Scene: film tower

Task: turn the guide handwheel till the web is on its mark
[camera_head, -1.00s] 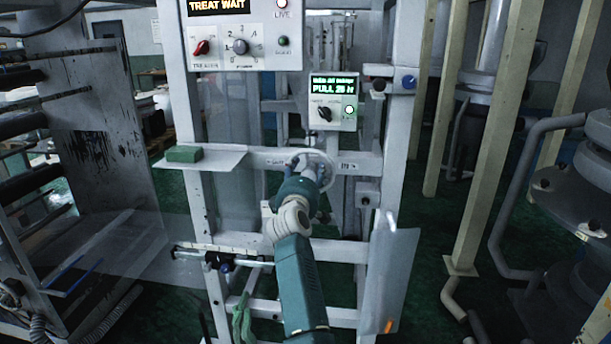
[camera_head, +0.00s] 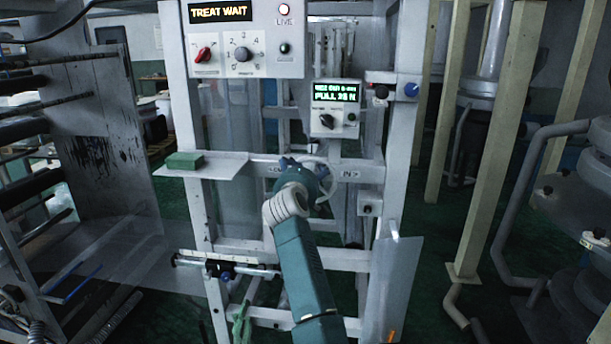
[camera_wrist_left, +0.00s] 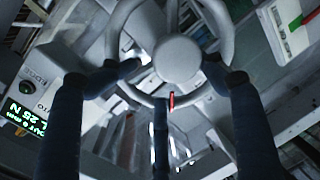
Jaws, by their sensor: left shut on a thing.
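The guide handwheel (camera_head: 334,180) is a pale wheel on the frame's crossbar, mostly hidden behind my left gripper (camera_head: 304,166) in the head view. In the left wrist view the handwheel (camera_wrist_left: 177,60) shows its round hub and rim, with a small red mark below the hub. The dark fingers of my left gripper (camera_wrist_left: 171,70) are closed around the wheel. The clear web (camera_head: 110,262) spans the lower left, toward a white scale (camera_head: 200,258) with a dark slider. Its position against the mark is too faint to tell. My right gripper is not in view.
A small panel (camera_head: 335,122) above the wheel has a green display, apparently with a web line and a pull reading. The upper panel (camera_head: 265,68) reads TREAT WAIT. A green block (camera_head: 184,160) lies on a shelf (camera_head: 228,167) at left. A grey plate (camera_head: 398,285) hangs at lower right.

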